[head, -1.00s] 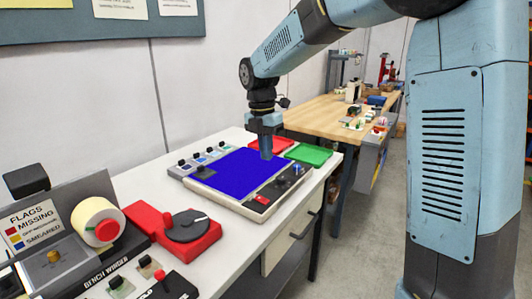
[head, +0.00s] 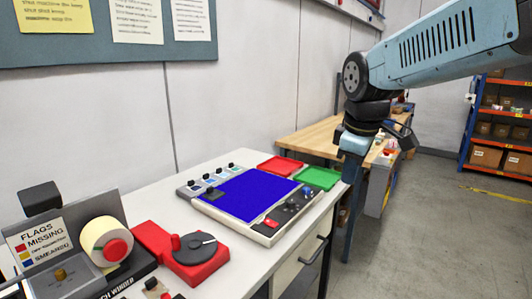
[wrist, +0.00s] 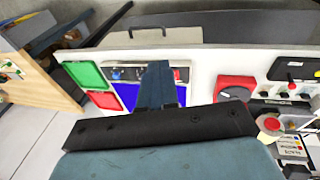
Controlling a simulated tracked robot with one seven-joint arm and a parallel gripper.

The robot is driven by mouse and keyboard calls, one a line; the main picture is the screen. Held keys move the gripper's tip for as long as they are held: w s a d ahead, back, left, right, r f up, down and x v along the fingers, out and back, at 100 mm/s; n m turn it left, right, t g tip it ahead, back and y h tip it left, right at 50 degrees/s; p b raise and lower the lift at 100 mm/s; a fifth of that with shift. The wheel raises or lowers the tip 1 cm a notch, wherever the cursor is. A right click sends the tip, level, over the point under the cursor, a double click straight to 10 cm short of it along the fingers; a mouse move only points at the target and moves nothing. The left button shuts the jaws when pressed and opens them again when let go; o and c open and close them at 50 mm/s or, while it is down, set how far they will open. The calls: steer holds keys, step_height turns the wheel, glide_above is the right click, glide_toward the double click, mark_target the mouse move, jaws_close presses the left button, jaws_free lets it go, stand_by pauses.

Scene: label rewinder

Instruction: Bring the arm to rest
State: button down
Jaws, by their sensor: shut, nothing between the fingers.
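My arm reaches in from the upper right in the head view. My gripper (head: 350,178) hangs pointing down past the right end of the white bench (head: 166,188), near the green tray (head: 318,178). In the wrist view my gripper (wrist: 158,70) is shut and empty, with its fingers together over the bench scene. Nothing is held. The gripper appears apart from the bench, though its exact height is hard to tell.
The bench carries a blue-screened panel (head: 240,196), a red tray (head: 279,166), a red unit with a grey disc (head: 196,248) and a bench winder with a label roll (head: 97,238). A wooden table (head: 318,137) stands behind. Grey floor (head: 440,230) is clear at right.

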steer(key=s+d+f+m+t, duration=0.1)
steer(key=s+d+m, duration=0.4)
steer(key=s+m, duration=0.5)
steer(key=shift+s+d+f+m+t, duration=0.35)
steer(key=shift+m+t, duration=0.25)
steer(key=shift+t, duration=0.2)
steer(key=shift+w, duration=0.1)
stand_by(0.7)
